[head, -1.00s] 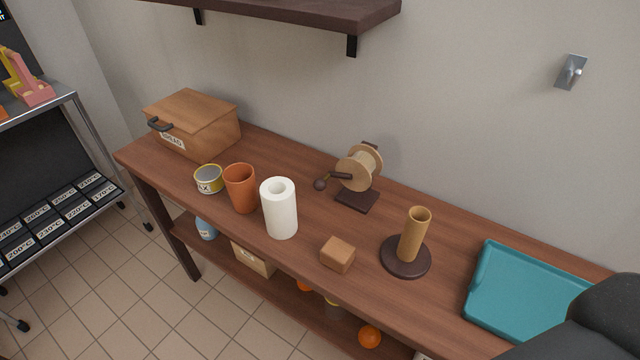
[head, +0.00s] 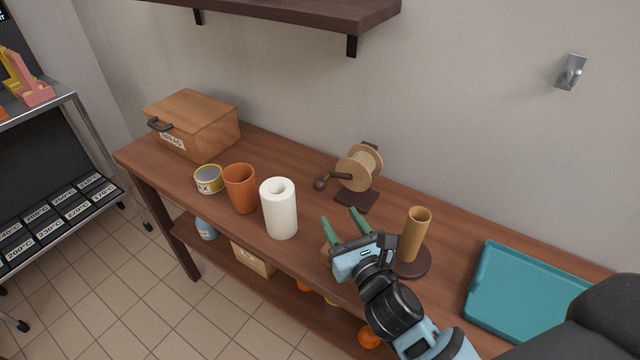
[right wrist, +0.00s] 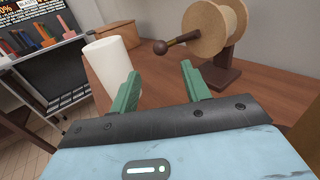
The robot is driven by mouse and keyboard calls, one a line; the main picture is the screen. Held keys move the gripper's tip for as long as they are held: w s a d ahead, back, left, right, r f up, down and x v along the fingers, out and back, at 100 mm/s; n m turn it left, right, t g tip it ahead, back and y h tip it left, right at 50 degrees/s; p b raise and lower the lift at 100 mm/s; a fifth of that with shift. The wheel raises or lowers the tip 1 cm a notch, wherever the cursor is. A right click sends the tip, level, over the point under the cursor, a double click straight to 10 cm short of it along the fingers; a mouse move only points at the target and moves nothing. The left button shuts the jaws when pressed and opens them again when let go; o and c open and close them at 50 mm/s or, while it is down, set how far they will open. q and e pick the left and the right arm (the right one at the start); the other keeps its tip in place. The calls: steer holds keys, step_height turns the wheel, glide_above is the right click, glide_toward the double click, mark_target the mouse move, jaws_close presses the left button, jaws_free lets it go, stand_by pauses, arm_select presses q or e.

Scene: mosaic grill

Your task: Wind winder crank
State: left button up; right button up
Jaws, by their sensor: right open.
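The winder (head: 359,168) stands on the wooden table near the wall, with a pale spool on a dark base. Its crank ends in a dark round knob (head: 320,185) that points left in the head view. In the right wrist view the spool (right wrist: 207,30) and the crank knob (right wrist: 160,47) show ahead of the fingers. My right gripper (head: 342,220) is open and empty, above the table in front of the winder and apart from the crank. Its two green fingers also show in the right wrist view (right wrist: 158,85). My left gripper is not in view.
A white paper roll (head: 281,210) and an orange cup (head: 240,188) stand left of my right gripper. A cardboard tube on a round stand (head: 413,236) is close on its right. A teal tray (head: 525,293) lies further right. A wooden block is mostly hidden behind the gripper.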

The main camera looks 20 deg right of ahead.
mark_target(322, 189)
steer(key=shift+w+a, duration=0.15)
steer(key=shift+w, duration=2.85)
steer(key=shift+w+a, duration=0.15)
steer(key=shift+w, duration=2.85)
jaws_close()
